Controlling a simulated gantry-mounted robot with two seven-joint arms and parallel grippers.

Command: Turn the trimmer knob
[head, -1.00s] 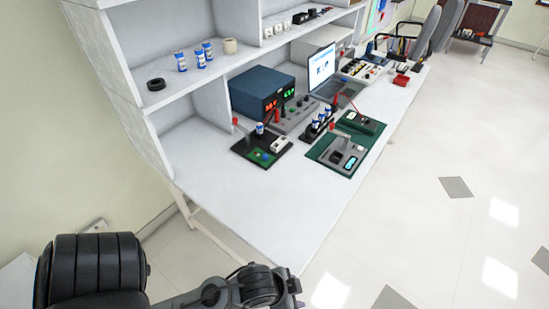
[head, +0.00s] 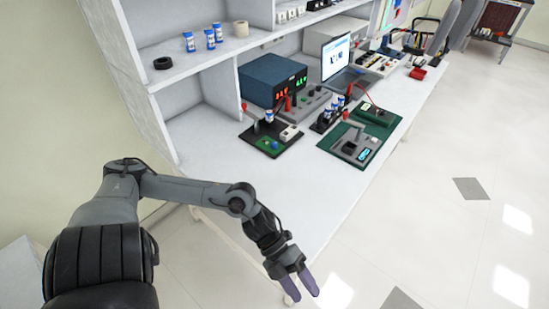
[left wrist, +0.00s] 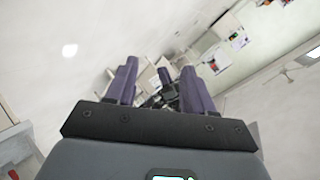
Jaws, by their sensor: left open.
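My left gripper (head: 301,291) is open and empty, in front of the workbench's front edge and well apart from the boards. Its two purple fingers stand apart in the left wrist view (left wrist: 159,75). A black board with a green circuit patch (head: 265,143) lies on the bench and carries small parts, one of them blue. I cannot tell which small part is the trimmer knob. A smaller purple piece with dark parts between my left fingers in the left wrist view may be my right gripper; its jaws are unclear.
A blue power supply (head: 272,78) with lit digits stands behind the board. A green mat (head: 335,146) with a grey device lies to its right, and a laptop (head: 338,62) stands farther back. The bench's near left part (head: 230,165) is clear. Shelves (head: 200,65) rise at the left.

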